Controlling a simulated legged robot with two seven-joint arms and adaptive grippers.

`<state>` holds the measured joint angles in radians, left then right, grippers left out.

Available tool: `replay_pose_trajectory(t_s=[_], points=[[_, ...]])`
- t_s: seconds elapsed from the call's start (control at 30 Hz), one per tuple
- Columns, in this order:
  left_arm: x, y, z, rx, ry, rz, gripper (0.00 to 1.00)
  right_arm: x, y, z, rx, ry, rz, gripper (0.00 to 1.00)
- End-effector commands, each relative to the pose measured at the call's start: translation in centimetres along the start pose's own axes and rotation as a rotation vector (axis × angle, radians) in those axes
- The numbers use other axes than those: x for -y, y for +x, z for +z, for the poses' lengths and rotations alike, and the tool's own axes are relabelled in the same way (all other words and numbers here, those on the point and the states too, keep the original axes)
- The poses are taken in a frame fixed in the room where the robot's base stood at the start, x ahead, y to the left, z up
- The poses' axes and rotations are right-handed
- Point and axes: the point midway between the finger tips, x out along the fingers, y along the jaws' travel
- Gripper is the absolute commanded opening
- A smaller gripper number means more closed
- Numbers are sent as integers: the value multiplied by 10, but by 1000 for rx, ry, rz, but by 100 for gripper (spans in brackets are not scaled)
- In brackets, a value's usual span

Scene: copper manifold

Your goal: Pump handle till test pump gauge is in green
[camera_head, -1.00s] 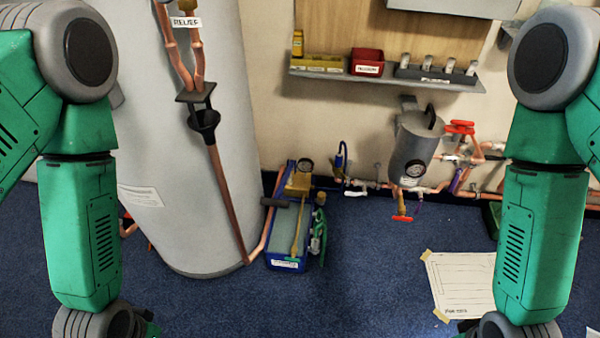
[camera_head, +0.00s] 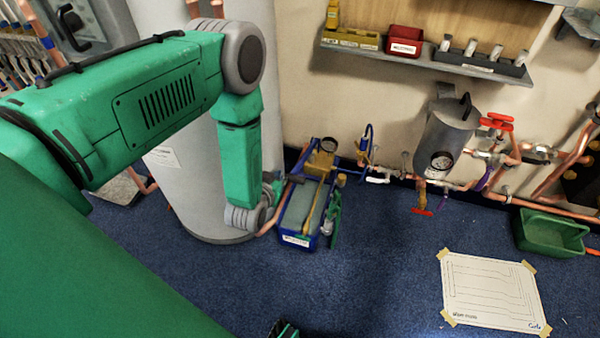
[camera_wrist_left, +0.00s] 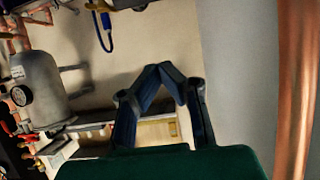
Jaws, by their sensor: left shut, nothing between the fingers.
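The test pump (camera_head: 298,212) is a blue box on the floor beside the grey cylinder. Its round gauge (camera_head: 329,145) has a dark rim at the far end; the needle and any green zone are too small to read. A yellow bar (camera_head: 314,207) lies along its top. The pump's dark handle grip cannot be made out behind my left wrist. My left gripper (camera_head: 276,188) is at the pump's left side, mostly hidden by its wrist. In the left wrist view its fingers (camera_wrist_left: 168,72) meet at the tips, empty. A dark green part at the bottom edge may be my right gripper (camera_head: 283,329).
The grey cylinder (camera_head: 180,195) stands close behind my left arm. A copper pipe (camera_wrist_left: 297,90) runs close by in the wrist view. A grey tank (camera_head: 447,140) and red-handled valves (camera_head: 497,121) are right. Blue floor is clear around a paper sheet (camera_head: 492,290).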

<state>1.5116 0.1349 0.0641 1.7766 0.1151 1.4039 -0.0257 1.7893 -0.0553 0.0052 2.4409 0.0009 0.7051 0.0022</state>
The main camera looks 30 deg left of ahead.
Motion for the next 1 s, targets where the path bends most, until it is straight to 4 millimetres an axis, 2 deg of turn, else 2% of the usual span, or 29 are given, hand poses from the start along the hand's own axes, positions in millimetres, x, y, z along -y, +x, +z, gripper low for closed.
replay_pose_trajectory(t_s=[0.17,0.33,0.77,0.83,1.0], points=[[-3,0,-1,0,4,1,0,0,0,0,0,0,0,0],[-4,15,0,-2,5,1,0,0,6,0,0,1,0,0],[-2,104,3,0,2,2,0,0,38,2,0,1,0,0],[-3,104,18,6,3,2,0,0,42,2,0,1,0,0],[-4,108,33,2,4,1,0,0,47,3,0,1,0,0]])
